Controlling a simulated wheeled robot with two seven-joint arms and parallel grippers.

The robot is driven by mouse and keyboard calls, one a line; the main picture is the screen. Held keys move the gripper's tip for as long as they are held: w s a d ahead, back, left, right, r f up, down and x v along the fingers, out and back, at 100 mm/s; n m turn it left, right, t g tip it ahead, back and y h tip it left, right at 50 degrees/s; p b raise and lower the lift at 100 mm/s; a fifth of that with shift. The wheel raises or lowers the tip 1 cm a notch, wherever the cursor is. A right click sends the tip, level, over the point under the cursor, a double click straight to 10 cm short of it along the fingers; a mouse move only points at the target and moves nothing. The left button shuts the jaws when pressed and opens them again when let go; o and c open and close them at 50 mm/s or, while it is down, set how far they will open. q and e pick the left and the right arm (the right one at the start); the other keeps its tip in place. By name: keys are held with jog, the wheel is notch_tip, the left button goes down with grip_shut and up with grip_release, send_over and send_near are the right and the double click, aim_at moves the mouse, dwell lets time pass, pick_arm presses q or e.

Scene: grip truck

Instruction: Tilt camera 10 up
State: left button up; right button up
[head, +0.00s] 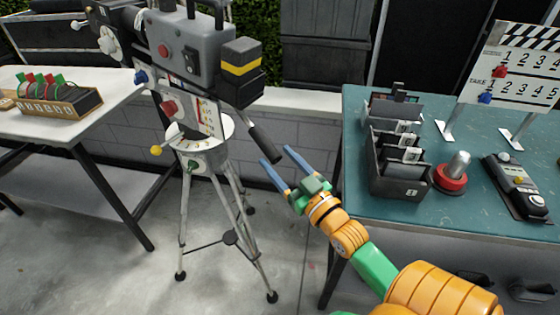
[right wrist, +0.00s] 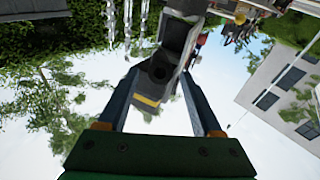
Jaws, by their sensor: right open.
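The grey film camera (head: 205,55) stands on a tripod (head: 240,235) with a round white tripod head (head: 200,150). A black block with a yellow stripe (head: 242,68) is at its rear; the stripe also shows in the right wrist view (right wrist: 147,101). A black pan handle (head: 265,144) slopes down to the right from the head. My right gripper (head: 275,156) is open, its two blue fingers reaching toward the handle's lower end. In the head view that end appears between the fingertips; contact cannot be told. My left gripper is out of view.
A teal table (head: 385,215) at right holds a black card organizer (head: 398,165), a red-based knob (head: 452,176), a control box (head: 515,185) and a clapperboard (head: 510,70). A white table (head: 40,130) at left holds a wooden rack (head: 55,103). Tripod legs spread over open floor.

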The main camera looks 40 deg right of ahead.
jog(key=s+f+m+g+p, duration=0.15)
jog(key=f+g, duration=0.25)
jog(key=f, duration=0.9)
jog(key=s+f+n+g, duration=0.1)
jog(key=s+f+g, duration=0.25)
jog(key=f, duration=0.95)
jog(key=s+a+f+g, duration=0.3)
jog(key=s+f, duration=0.3)
jog(key=s, duration=0.3)
jog(key=s+a+f+n+g+p, duration=0.1)
jog(key=s+a+f+g, duration=0.2)
jog(key=s+f, duration=0.4)
jog(key=s+a+f+n+g, duration=0.1)
jog(key=s+a+f+g, duration=0.3)
jog(key=s, duration=0.7)
notch_tip(320, 180, down, 2)
jog(key=shift+s+f+g+y, duration=0.3)
jog(key=shift+s+g, duration=0.1)
jog(key=shift+g, duration=0.25)
